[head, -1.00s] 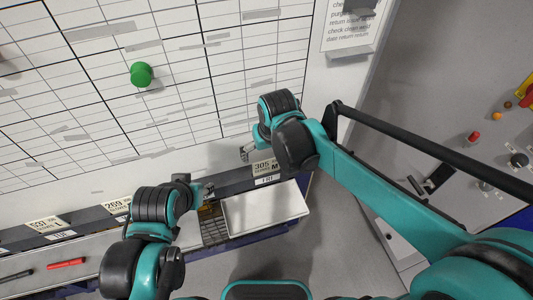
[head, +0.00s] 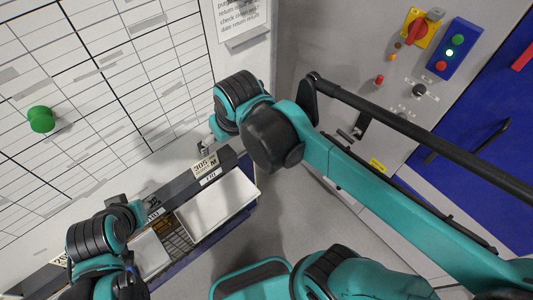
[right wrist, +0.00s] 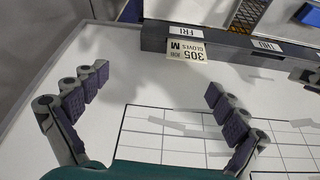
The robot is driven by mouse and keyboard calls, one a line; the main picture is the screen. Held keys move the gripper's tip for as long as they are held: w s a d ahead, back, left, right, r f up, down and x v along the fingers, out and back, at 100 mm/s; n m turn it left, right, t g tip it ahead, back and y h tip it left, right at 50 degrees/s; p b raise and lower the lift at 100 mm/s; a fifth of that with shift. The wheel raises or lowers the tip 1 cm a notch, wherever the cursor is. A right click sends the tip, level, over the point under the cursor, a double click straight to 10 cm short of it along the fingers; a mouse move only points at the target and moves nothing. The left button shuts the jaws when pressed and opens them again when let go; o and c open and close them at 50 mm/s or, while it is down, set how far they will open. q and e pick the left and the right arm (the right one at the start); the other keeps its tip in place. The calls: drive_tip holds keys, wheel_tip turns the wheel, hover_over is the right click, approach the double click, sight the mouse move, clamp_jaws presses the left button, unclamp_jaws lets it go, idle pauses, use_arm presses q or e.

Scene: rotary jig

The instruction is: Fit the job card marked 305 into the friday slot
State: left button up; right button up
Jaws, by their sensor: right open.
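The job card marked 305 (head: 205,163) stands at the slot with the FRI label (head: 210,177) on the dark rail under the whiteboard. The card also shows in the right wrist view (right wrist: 188,51), upside down, right against the rail by the FRI label (right wrist: 187,32). How deep it sits cannot be told. My right gripper (right wrist: 157,82) is open and empty, its fingers spread apart over the board and clear of the card. In the head view my right gripper (head: 207,146) is just by the card, partly hidden by its arm. My left gripper (head: 143,204) is at the rail farther left; its fingers are unclear.
A white tray (head: 215,208) lies in front of the FRI slot, with a mesh-like bin (head: 178,238) beside it. A THU label (right wrist: 267,45) marks the neighbouring slot. A green round magnet (head: 41,119) is on the board. A panel with buttons (head: 450,48) stands at the right.

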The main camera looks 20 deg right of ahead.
drive_tip(key=s+d+f+m+t, duration=0.1)
drive_tip(key=s+d+f, duration=0.1)
drive_tip(key=d, duration=0.3)
drive_tip(key=s+d+f+m+t+h, duration=0.1)
drive_tip(key=s+d+f+t, duration=0.1)
drive_tip(key=s+d+f, duration=0.1)
drive_tip(key=shift+s+d+f, duration=0.25)
drive_tip(key=shift+s+d, duration=0.6)
drive_tip(key=shift+d, duration=0.35)
drive_tip(key=shift+f, duration=0.1)
